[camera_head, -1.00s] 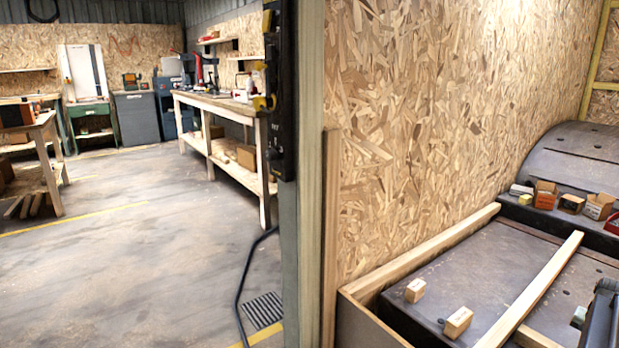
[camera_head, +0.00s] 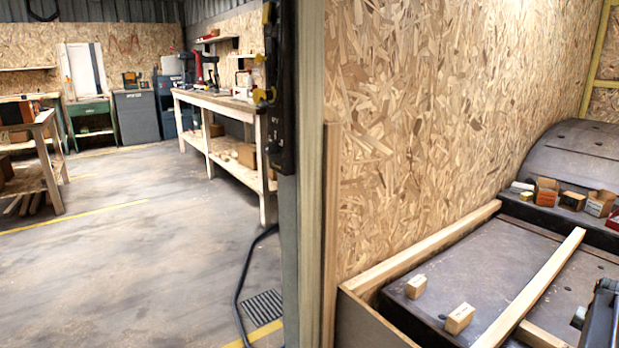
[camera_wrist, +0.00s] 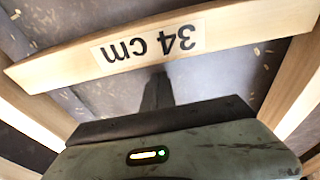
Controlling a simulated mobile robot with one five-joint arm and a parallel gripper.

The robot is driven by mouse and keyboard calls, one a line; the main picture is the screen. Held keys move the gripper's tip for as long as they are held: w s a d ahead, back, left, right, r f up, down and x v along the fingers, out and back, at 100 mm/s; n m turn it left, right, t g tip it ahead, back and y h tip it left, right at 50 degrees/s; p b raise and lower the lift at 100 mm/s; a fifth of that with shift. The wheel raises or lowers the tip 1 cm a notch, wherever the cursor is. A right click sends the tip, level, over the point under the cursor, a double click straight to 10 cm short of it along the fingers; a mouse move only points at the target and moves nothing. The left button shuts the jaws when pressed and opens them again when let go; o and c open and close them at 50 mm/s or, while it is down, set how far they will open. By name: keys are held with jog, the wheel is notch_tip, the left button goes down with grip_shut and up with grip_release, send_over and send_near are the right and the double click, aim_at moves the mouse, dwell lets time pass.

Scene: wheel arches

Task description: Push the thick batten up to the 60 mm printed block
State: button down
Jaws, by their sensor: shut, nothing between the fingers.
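In the wrist view, a pale wooden batten labelled "34 cm" (camera_wrist: 70,62), its print upside down, lies across the picture just beyond my gripper (camera_wrist: 158,78). My gripper's dark fingers are shut with nothing between them; I cannot tell whether the tips touch the batten. In the head view, two small wooden printed blocks, one farther (camera_head: 416,286) and one nearer (camera_head: 459,318), stand on the dark bed at the left. Their print is too small to read, so I cannot tell which is 60 mm. Which batten is the thick one is unclear.
In the head view, a long batten (camera_head: 535,288) runs diagonally right of the blocks, and another (camera_head: 425,246) lies along the chipboard wall. A short batten end (camera_head: 540,336) shows at the front. Small boxes (camera_head: 600,203) stand by the wheel arch (camera_head: 575,155).

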jog(key=shift+s+a, duration=1.1)
jog(key=shift+a, duration=0.45)
jog(key=shift+s+a, duration=1.15)
jog(key=shift+a, duration=0.45)
jog(key=shift+s+a, duration=1.1)
jog(key=shift+a, duration=0.45)
jog(key=shift+d, duration=0.1)
jog(key=shift+w+d, duration=0.5)
jog(key=shift+d, duration=0.05)
notch_tip(320, 180, up, 9)
jog(key=p, duration=0.9)
